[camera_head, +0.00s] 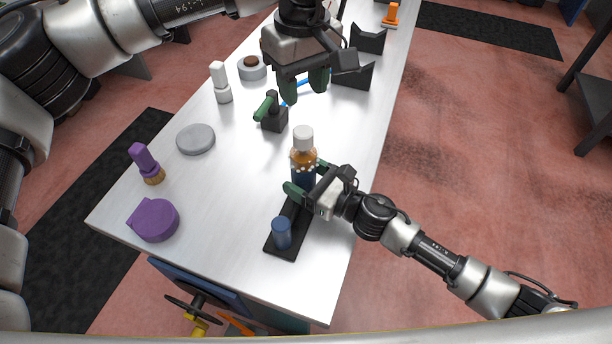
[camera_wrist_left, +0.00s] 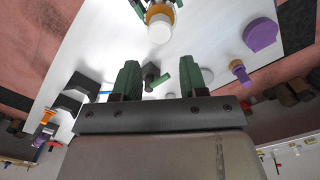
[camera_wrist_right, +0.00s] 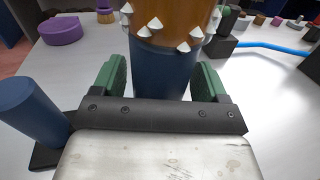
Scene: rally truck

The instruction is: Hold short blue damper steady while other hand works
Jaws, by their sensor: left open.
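A short dark-blue damper (camera_wrist_right: 160,75) stands upright on a black base (camera_head: 278,251). An amber part with pale spikes (camera_head: 302,161) and a white cap (camera_head: 303,137) is on top of it. My right gripper (camera_head: 307,178) is shut on the damper, one finger on each side, below the spikes (camera_wrist_right: 188,32). A second blue cylinder (camera_head: 282,233) stands at the near end of the base. My left gripper (camera_head: 304,84) is open and empty above the table, beyond the capped stack. The white cap also shows at the top of the left wrist view (camera_wrist_left: 160,28).
A black block with a green lever (camera_head: 272,115) stands near the left gripper. A purple case (camera_head: 153,220), a purple-topped piece (camera_head: 147,163), a grey disc (camera_head: 196,139) and a white bottle (camera_head: 221,83) are on the left side. Black cradles (camera_head: 352,76) stand at the back right.

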